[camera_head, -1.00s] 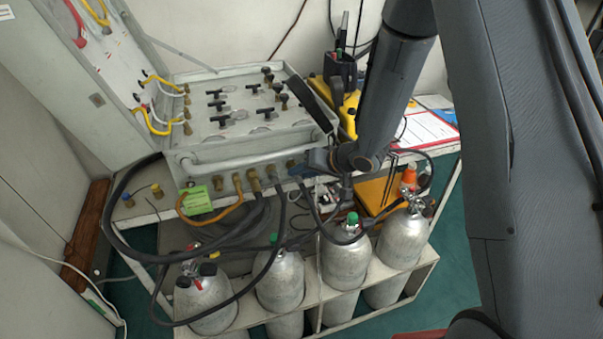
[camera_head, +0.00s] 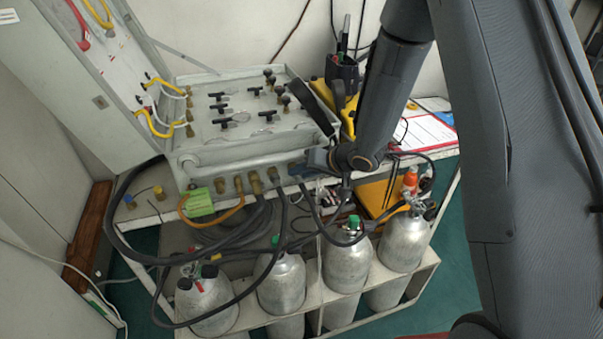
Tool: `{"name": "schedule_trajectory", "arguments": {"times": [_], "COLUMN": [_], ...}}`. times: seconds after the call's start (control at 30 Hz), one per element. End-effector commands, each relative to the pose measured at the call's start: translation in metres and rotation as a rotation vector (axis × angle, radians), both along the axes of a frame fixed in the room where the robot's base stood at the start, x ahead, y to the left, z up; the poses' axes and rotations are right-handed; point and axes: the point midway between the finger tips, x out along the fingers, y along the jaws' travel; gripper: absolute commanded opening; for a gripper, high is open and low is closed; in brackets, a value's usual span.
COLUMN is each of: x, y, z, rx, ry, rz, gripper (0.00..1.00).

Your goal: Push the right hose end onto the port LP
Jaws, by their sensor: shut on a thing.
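The grey air panel (camera_head: 185,168) stands on a white bench, with a row of brass and dark ports along its front face. No port label can be read, so I cannot tell which is LP. My gripper (camera_head: 313,158) is at the right end of that row, close to the front face. It is shut on what seems to be a black hose end, mostly hidden by the gripper. A black hose (camera_head: 309,203) runs down from near the rightmost port (camera_head: 295,169). I cannot tell whether the held end touches a port.
Silver cylinders (camera_head: 282,285) stand in a white rack below the panel. Other black hoses (camera_head: 225,245) loop in front, and an orange hose (camera_head: 215,220) hangs at the left ports beside a green tag (camera_head: 200,202).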

Motion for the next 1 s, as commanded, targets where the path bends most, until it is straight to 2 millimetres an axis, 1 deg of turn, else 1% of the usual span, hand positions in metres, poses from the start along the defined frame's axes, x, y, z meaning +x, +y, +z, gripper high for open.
{"name": "schedule_trajectory", "arguments": {"times": [0.77, 0.8, 0.87, 0.9, 0.93, 1.0], "x": [0.0096, 0.0098, 0.0098, 0.0095, 0.0093, 0.0092], "y": [0.003, 0.003, 0.003, 0.0031, 0.003, 0.0031], "z": [0.0015, 0.0018, 0.0018, 0.0015, 0.0016, 0.0017], "rx": [0.001, 0.001, 0.002, 0.001, 0.001, 0.001], "ry": [-0.004, -0.005, -0.005, -0.004, -0.004, -0.004], "rz": [-0.001, -0.001, -0.001, -0.001, -0.001, 0.001], "gripper": [0.0, 0.24, 0.35, 0.41, 0.43, 0.43]}}
